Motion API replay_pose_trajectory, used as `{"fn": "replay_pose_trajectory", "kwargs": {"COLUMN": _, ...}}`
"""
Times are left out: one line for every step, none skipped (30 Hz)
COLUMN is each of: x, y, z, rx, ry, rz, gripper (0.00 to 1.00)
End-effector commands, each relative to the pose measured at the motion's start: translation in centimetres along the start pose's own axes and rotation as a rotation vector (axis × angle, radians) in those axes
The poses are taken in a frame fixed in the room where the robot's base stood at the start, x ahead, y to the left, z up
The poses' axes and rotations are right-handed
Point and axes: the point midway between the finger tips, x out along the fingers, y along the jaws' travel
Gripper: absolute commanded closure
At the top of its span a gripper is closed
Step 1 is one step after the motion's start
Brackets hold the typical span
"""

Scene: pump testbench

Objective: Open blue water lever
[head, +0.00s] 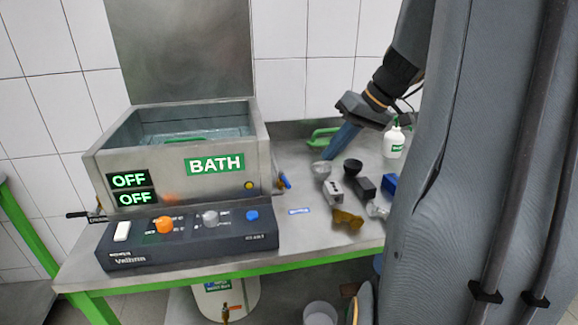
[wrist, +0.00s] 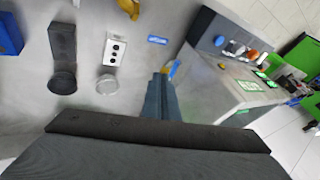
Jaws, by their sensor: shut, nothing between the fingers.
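The blue water lever (head: 285,181) sits on a brass-coloured valve at the lower right side of the steel bath (head: 150,170). In the wrist view the blue lever (wrist: 174,69) shows just past my fingertips, beside the bath wall. My gripper (head: 329,155) hangs to the right of the lever in the head view, its bluish fingers pointing down and left. The fingers also show in the wrist view (wrist: 161,78), close together and empty. In the head view they are apart from the lever; the wrist view does not show clearly how wide the gap is.
Right of the lever, the steel table holds a grey block (head: 333,190), a black part (head: 363,187), a brass part (head: 347,219) and a blue block (head: 390,184). A white bottle (head: 394,141) stands behind. A control panel (head: 190,238) fronts the bath.

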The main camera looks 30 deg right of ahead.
Motion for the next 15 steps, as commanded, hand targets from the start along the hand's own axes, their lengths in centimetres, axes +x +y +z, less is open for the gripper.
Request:
{"fn": "replay_pose_trajectory", "kwargs": {"x": -0.7, "y": 0.6, "z": -0.3, "rx": -0.003, "ry": 0.019, "rz": -0.006, "gripper": 1.0}}
{"fn": "replay_pose_trajectory", "kwargs": {"x": -0.9, "y": 0.7, "z": -0.5, "rx": -0.008, "ry": 0.028, "rz": -0.01, "gripper": 1.0}}
{"fn": "replay_pose_trajectory", "kwargs": {"x": -1.1, "y": 0.8, "z": -0.7, "rx": -0.013, "ry": 0.036, "rz": -0.013, "gripper": 1.0}}
{"fn": "replay_pose_trajectory", "kwargs": {"x": -1.1, "y": 0.8, "z": -0.8, "rx": -0.017, "ry": 0.039, "rz": -0.015, "gripper": 1.0}}
{"fn": "replay_pose_trajectory", "kwargs": {"x": -1.0, "y": 0.8, "z": -0.9, "rx": -0.021, "ry": 0.041, "rz": -0.017, "gripper": 1.0}}
{"fn": "replay_pose_trajectory", "kwargs": {"x": -0.8, "y": 0.7, "z": -1.0, "rx": -0.024, "ry": 0.042, "rz": -0.019, "gripper": 1.0}}
{"fn": "replay_pose_trajectory", "kwargs": {"x": -0.5, "y": 0.6, "z": -1.0, "rx": -0.025, "ry": 0.041, "rz": -0.021, "gripper": 1.0}}
{"fn": "replay_pose_trajectory", "kwargs": {"x": -0.1, "y": 0.5, "z": -1.0, "rx": -0.027, "ry": 0.04, "rz": -0.022, "gripper": 1.0}}
{"fn": "replay_pose_trajectory", "kwargs": {"x": 0.5, "y": 0.4, "z": -1.1, "rx": -0.027, "ry": 0.039, "rz": -0.022, "gripper": 1.0}}
{"fn": "replay_pose_trajectory", "kwargs": {"x": 1.0, "y": 0.3, "z": -1.0, "rx": -0.028, "ry": 0.036, "rz": -0.023, "gripper": 1.0}}
{"fn": "replay_pose_trajectory", "kwargs": {"x": 1.6, "y": 0.2, "z": -1.0, "rx": -0.03, "ry": 0.035, "rz": -0.023, "gripper": 1.0}}
{"fn": "replay_pose_trajectory", "kwargs": {"x": 2.3, "y": 0.2, "z": -1.1, "rx": -0.03, "ry": 0.035, "rz": -0.024, "gripper": 1.0}}
{"fn": "replay_pose_trajectory", "kwargs": {"x": 2.9, "y": 0.2, "z": -1.1, "rx": -0.03, "ry": 0.035, "rz": -0.025, "gripper": 1.0}}
{"fn": "replay_pose_trajectory", "kwargs": {"x": 3.5, "y": 0.1, "z": -1.1, "rx": -0.03, "ry": 0.034, "rz": -0.024, "gripper": 1.0}}
{"fn": "replay_pose_trajectory", "kwargs": {"x": 4.3, "y": 0.1, "z": -1.1, "rx": -0.031, "ry": 0.033, "rz": -0.024, "gripper": 1.0}}
